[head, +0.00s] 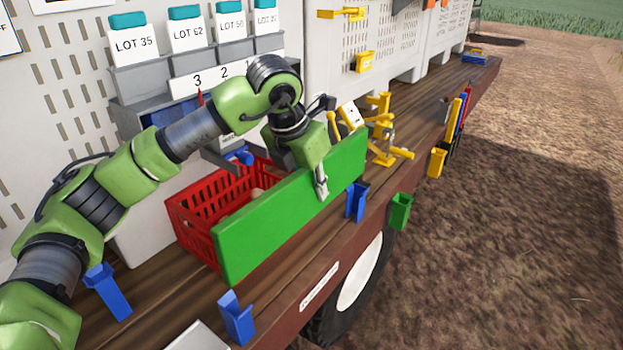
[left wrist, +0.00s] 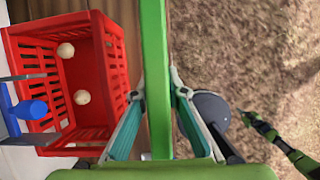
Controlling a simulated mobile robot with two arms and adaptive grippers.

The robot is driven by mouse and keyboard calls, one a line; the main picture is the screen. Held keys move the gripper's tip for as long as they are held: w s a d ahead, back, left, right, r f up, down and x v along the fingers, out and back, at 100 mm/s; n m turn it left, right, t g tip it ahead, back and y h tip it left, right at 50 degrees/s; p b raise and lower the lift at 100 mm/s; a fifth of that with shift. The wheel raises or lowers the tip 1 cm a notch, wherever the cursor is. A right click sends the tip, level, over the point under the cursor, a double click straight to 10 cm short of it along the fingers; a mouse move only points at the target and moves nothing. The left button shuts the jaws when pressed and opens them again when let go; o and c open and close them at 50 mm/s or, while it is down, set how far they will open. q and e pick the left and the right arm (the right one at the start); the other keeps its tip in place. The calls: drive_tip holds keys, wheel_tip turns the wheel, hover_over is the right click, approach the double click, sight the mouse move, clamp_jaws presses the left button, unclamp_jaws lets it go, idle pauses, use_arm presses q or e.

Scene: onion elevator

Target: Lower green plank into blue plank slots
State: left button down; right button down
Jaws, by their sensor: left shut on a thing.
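The green plank (head: 275,225) is a long flat board, on edge and lengthwise along the wooden bed's near side. My left gripper (head: 321,185) is shut on its upper edge, right of the middle; the left wrist view shows a finger on each side of the plank (left wrist: 154,70). One blue slot (head: 356,203) is at the bed's edge near the plank's right end. Another blue slot (head: 237,318) stands below its left end. The plank appears above and behind these slots, apart from the left one; contact at the right one is unclear. A third blue slot (head: 108,291) is farther left.
A red crate (head: 190,222) stands close behind the plank; the left wrist view shows pale onions (left wrist: 82,97) inside. A green slot (head: 400,211) and yellow brackets (head: 384,130) are to the right. A black-and-green arm, probably my right one, shows in the left wrist view.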

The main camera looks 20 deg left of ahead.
use_arm(q)
drive_tip(key=shift+s, duration=0.25)
drive_tip(key=shift+a+f, duration=0.1)
drive_tip(key=shift+f, duration=0.1)
drive_tip(key=shift+w+a+f, duration=0.1)
drive_tip(key=shift+f, duration=0.25)
drive_tip(key=shift+w+f+b, duration=0.3)
drive_tip(key=shift+w+f, duration=0.05)
drive_tip(key=shift+f, duration=0.1)
drive_tip(key=shift+s+d, duration=0.15)
drive_tip(key=shift+d, duration=0.1)
drive_tip(key=shift+a+f, duration=0.2)
drive_tip(key=shift+f, duration=0.1)
use_arm(e)
drive_tip(key=shift+s+a+f, duration=0.1)
drive_tip(key=shift+s+f, duration=0.1)
drive_tip(key=shift+f, duration=0.35)
